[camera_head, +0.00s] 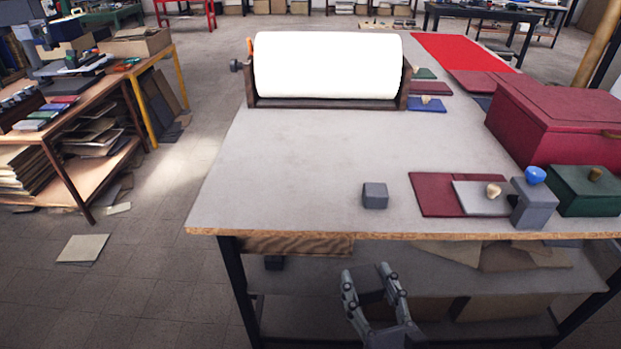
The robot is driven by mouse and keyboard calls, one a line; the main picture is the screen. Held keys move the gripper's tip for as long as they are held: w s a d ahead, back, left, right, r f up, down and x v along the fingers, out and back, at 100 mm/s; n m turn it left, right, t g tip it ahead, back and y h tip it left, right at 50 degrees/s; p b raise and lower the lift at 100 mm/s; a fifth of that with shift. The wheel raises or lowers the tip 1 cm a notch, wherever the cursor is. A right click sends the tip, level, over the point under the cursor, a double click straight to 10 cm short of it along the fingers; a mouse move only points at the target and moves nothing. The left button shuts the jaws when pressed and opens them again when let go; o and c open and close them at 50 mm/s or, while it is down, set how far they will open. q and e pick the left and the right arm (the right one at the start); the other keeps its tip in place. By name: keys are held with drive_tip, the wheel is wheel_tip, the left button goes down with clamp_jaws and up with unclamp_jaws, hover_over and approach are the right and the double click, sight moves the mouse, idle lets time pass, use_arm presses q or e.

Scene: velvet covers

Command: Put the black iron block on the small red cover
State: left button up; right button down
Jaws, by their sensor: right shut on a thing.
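My right gripper (368,278) is low in front of the table's near edge, fingers pointing up and away. It is shut on a dark block (369,286), partly hidden between the fingers; it looks like the black iron block. A dark red cover (427,200) lies flat near the front right of the table, with a grey cover overlapping its right part. Another, smaller-looking dark red cover (430,88) lies farther back beside the roll stand. I cannot tell for sure which is the small red cover. My left gripper is not in view.
A grey cube (375,196) stands left of the front red cover. A grey block with a blue knob (533,203), a green box (585,191) and a large red box (560,120) stand to the right. A white roll (328,65) is at the back. The table's left half is clear.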

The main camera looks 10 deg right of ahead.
drive_tip(key=w+a+r+m+h, duration=0.1)
drive_tip(key=w+a, duration=0.3)
drive_tip(key=w, duration=0.4)
drive_tip(key=w+a+m+h, duration=0.1)
drive_tip(key=w+a, duration=0.3)
drive_tip(key=w, duration=0.4)
drive_tip(key=shift+a+r+h, duration=0.2)
drive_tip(key=shift+r+h, duration=0.2)
drive_tip(key=shift+h, duration=0.3)
drive_tip(key=w+d, duration=0.2)
drive_tip(key=w, duration=0.1)
drive_tip(key=w+d+p, duration=0.1)
drive_tip(key=w+d, duration=0.2)
drive_tip(key=w, duration=0.1)
drive_tip(key=w+d+f, duration=0.1)
drive_tip(key=w+d, duration=0.1)
drive_tip(key=w, duration=0.2)
drive_tip(key=shift+w+d+f, duration=0.1)
drive_tip(key=shift+w+d, duration=0.1)
drive_tip(key=shift+d, duration=0.2)
drive_tip(key=shift+w+d+p, duration=0.3)
drive_tip(key=shift+w+d, duration=0.25)
drive_tip(key=shift+w, duration=0.25)
wheel_tip(320, 180, down, 2)
drive_tip(key=shift+w+d+f, duration=0.1)
drive_tip(key=shift+f, duration=0.55)
drive_tip(key=shift+f+b, duration=0.15)
drive_tip(key=shift+b, duration=0.25)
